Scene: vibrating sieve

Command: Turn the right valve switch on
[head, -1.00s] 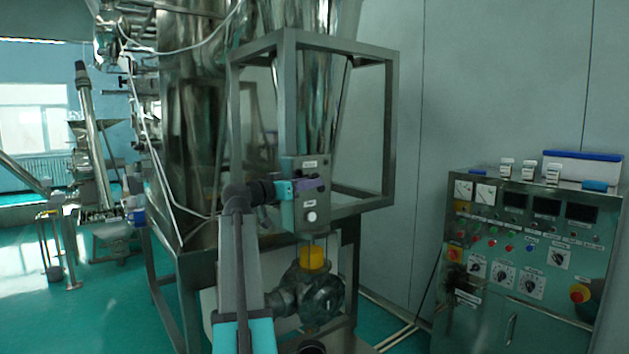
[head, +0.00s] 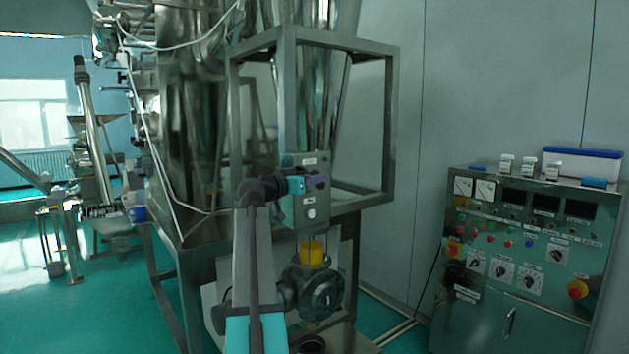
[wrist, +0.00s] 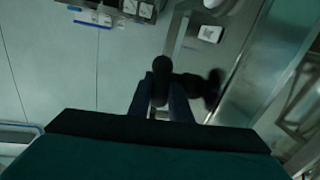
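A small grey control box (head: 325,218) hangs on the metal frame, with a white round button (head: 310,213) low on its face. My gripper (head: 317,182) is at the upper part of this box and covers the switch there. In the wrist view, the two fingers of my gripper (wrist: 162,92) reach to a dark rounded knob-like part (wrist: 162,68), and a dark arm-like piece extends to its right. I cannot tell whether the fingers grip it or only surround it. The switch's setting is hidden.
A yellow-collared valve body (head: 312,255) sits below the box. The metal frame (head: 390,130) surrounds the hopper behind. A control cabinet (head: 520,300) with knobs and buttons stands at right. Green floor lies open at left.

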